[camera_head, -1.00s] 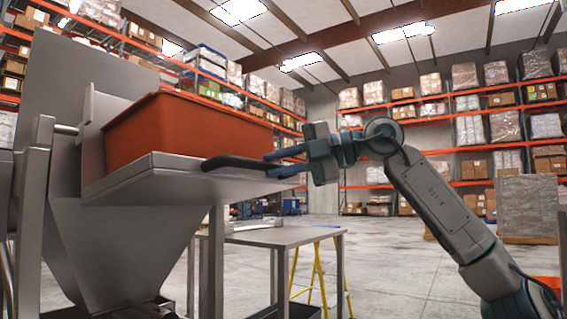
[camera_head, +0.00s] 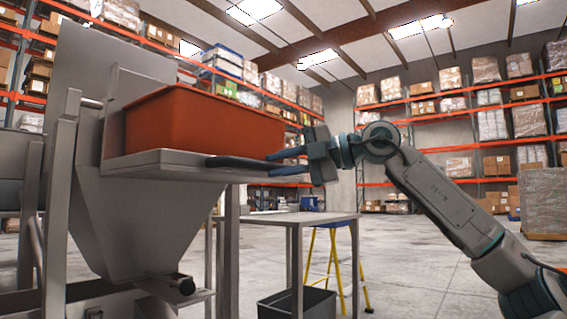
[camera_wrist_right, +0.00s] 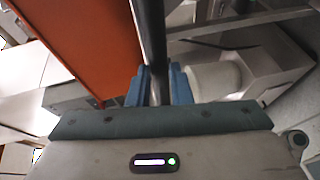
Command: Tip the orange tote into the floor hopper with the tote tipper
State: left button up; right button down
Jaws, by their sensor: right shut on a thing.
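The orange tote (camera_head: 205,118) sits upright on the steel tray (camera_head: 170,164) of the tote tipper, against its back plate. A dark handle bar (camera_head: 232,162) runs along the tray's front edge. My right gripper (camera_head: 280,163) is shut on this handle at its right end. In the right wrist view, the blue fingers (camera_wrist_right: 158,86) close around the dark bar (camera_wrist_right: 151,40), with the tote's orange wall (camera_wrist_right: 95,40) beside it. The steel floor hopper (camera_head: 135,225) stands below and behind the tray; its inside is hidden. My left gripper is out of view.
A steel table (camera_head: 300,219) stands right of the tipper, with a dark bin (camera_head: 297,303) below it and a yellow stepladder (camera_head: 336,265) behind. Pallet racks (camera_head: 470,125) line the back. The concrete floor (camera_head: 420,270) at the right is mostly clear.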

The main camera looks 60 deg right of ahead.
jog(key=shift+w+a+f, duration=0.1)
jog(key=shift+a+f, duration=0.05)
jog(key=shift+f, duration=0.25)
jog(key=shift+w+a+f, duration=0.1)
jog(key=shift+a+f, duration=0.05)
jog(key=shift+f, duration=0.25)
jog(key=c, duration=1.5)
grip_release()
jog(key=shift+c, duration=0.2)
jog(key=shift+o, duration=1.1)
jog(key=shift+w+d+f, duration=0.1)
jog(key=shift+d+f, duration=0.1)
jog(key=shift+r, duration=0.1)
jog(key=shift+r, duration=0.15)
jog(key=shift+d, duration=0.1)
jog(key=v, duration=1.1)
jog(key=shift+r, duration=0.15)
jog(key=shift+w+r+p, duration=0.1)
jog(key=shift+w+p, duration=0.05)
jog(key=shift+p, duration=0.15)
